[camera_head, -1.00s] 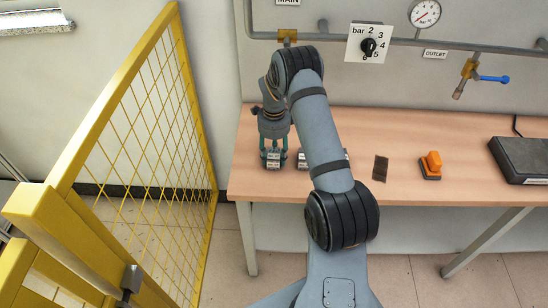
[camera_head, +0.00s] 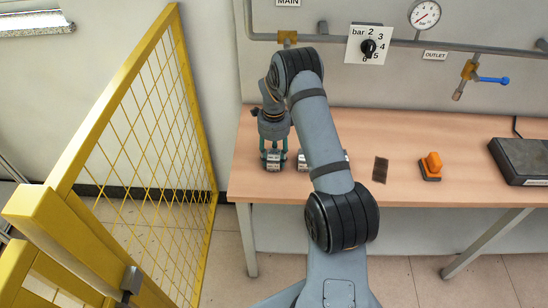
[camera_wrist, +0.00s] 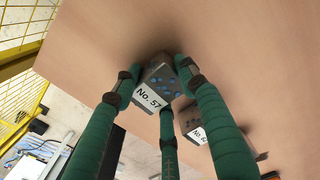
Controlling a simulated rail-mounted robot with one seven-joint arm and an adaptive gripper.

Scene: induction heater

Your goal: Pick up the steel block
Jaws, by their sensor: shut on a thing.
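A grey metal block labelled "No. 57" (camera_wrist: 153,90), with blue dots on one face, sits between the three green fingers of my gripper (camera_wrist: 160,84). In the head view my gripper (camera_head: 273,152) is at the left end of the bench, shut on this block (camera_head: 273,164). The block is at or close to the bench top; I cannot tell whether it touches. A second similar block (camera_wrist: 193,126) lies on the bench beside it. In the head view this second block (camera_head: 303,162) is just right of my gripper, partly hidden by my arm.
The wooden bench (camera_head: 400,150) carries a dark flat plate (camera_head: 380,169), an orange-topped object (camera_head: 431,166) and a dark box (camera_head: 522,160) to the right. A yellow mesh fence (camera_head: 150,150) stands left of the bench.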

